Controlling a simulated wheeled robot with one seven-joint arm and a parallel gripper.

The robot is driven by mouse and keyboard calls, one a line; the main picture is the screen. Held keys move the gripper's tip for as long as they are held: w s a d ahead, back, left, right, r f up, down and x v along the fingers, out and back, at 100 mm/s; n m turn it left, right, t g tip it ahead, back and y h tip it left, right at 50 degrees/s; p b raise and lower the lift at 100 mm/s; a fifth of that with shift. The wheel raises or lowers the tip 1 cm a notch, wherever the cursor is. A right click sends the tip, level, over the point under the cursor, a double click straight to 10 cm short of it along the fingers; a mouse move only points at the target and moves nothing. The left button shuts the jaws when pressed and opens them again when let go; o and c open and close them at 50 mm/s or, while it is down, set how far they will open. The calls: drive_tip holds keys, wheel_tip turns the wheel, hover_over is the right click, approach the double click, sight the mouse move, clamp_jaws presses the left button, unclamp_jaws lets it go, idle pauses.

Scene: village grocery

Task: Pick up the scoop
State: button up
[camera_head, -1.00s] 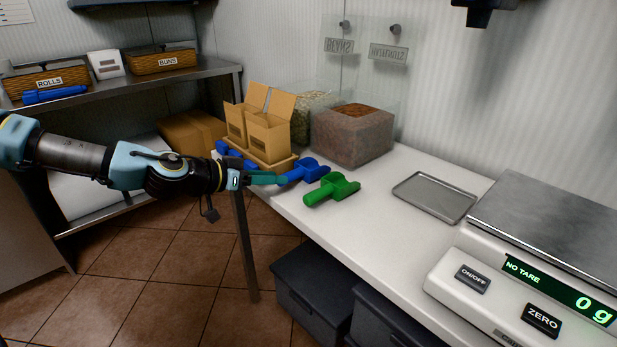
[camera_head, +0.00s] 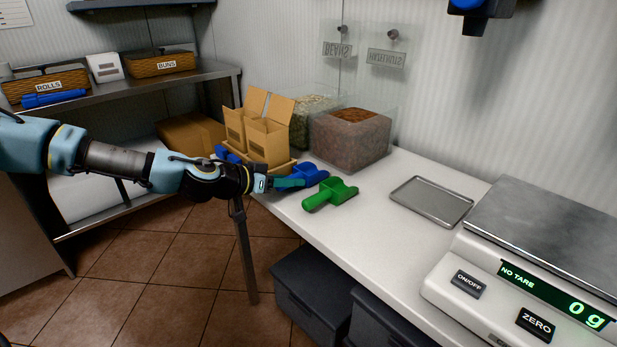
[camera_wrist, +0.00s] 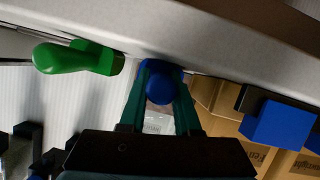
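A blue scoop (camera_head: 311,174) lies on the white counter near its left edge, beside the green scoop (camera_head: 330,195). My gripper (camera_head: 301,182) is at the blue scoop's handle end, and its teal fingers partly hide the handle. In the wrist view, the blue scoop's rounded handle end (camera_wrist: 160,88) sits between the two fingertips (camera_wrist: 161,78). The fingers look open around the handle; I cannot tell whether they touch it. The green scoop shows at the upper left of the wrist view (camera_wrist: 75,58).
Open cardboard boxes (camera_head: 268,142) stand on a wooden tray behind the blue scoop. Clear bins of beans and hazelnuts (camera_head: 350,150) are at the wall. A metal tray (camera_head: 431,201) and a scale (camera_head: 530,260) stand to the right. The counter's middle is clear.

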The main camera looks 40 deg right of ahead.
clamp_jaws()
drive_tip(key=shift+r, duration=0.15)
wheel_tip(320, 180, up, 10)
drive_tip(key=shift+f, duration=0.15)
idle(0.6)
unclamp_jaws()
clamp_jaws()
idle(1.0)
